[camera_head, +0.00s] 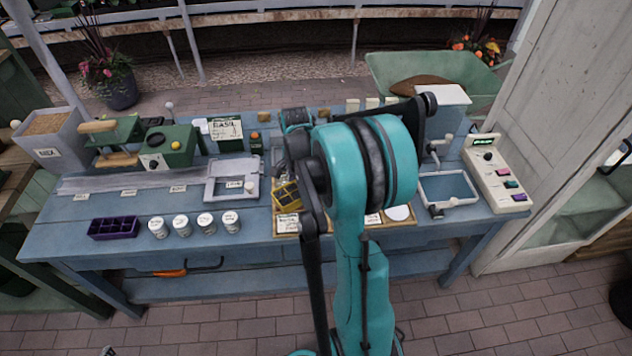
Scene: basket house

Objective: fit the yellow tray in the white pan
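A small yellow tray (287,195) with dark compartments sits at the middle of the blue bench, at the left end of a wooden board, partly hidden by my arm. One teal arm of mine rises from the bottom centre and covers the middle of the bench. Dark wrist parts show just behind the yellow tray; the fingers there are hidden, and I cannot tell whether they touch it. My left gripper is not in view.
A purple tray (113,228) and several white labelled jars (181,226) line the front left. A green device (167,146) stands behind.

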